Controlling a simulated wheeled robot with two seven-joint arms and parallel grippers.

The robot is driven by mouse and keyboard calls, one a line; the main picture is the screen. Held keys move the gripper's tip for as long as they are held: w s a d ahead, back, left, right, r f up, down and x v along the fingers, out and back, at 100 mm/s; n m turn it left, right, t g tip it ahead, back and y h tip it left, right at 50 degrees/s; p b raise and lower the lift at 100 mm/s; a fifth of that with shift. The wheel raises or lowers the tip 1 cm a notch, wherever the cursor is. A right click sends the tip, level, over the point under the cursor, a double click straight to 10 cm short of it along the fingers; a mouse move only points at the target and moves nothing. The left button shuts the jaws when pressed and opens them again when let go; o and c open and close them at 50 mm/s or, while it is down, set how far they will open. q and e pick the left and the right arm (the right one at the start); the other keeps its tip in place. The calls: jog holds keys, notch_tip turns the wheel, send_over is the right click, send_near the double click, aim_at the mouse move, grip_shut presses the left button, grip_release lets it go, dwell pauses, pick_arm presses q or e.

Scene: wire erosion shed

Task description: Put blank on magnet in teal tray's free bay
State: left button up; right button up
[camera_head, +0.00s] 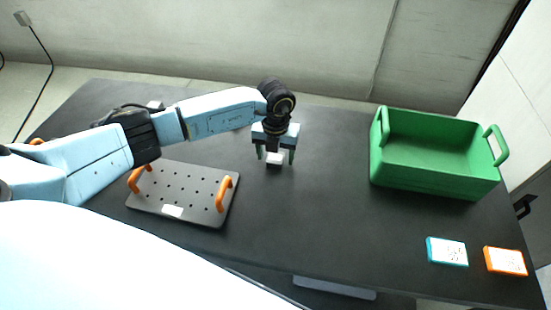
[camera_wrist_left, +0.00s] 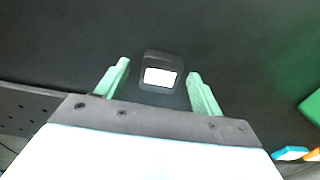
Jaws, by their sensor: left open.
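My left gripper (camera_head: 275,157) is over the middle of the dark table, pointing down with its green fingers apart. A small dark block with a white top face (camera_head: 274,160) shows between and below the fingers; I cannot tell whether it is the blank on the magnet. In the left wrist view the block's white face (camera_wrist_left: 160,77) is between the fingertips (camera_wrist_left: 159,70), with a gap on both sides. A small teal, white-topped flat piece (camera_head: 447,252) lies at the right front; no bays show in it. My right gripper is not in view.
A green crate (camera_head: 434,185) with handles stands at the right back. A dark perforated plate (camera_head: 190,183) with orange handles lies at the left under my arm. An orange, white-topped flat piece (camera_head: 505,261) is beside the teal one. The table's front middle is clear.

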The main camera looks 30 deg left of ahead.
pick_arm(q)
jog(key=c, duration=1.3)
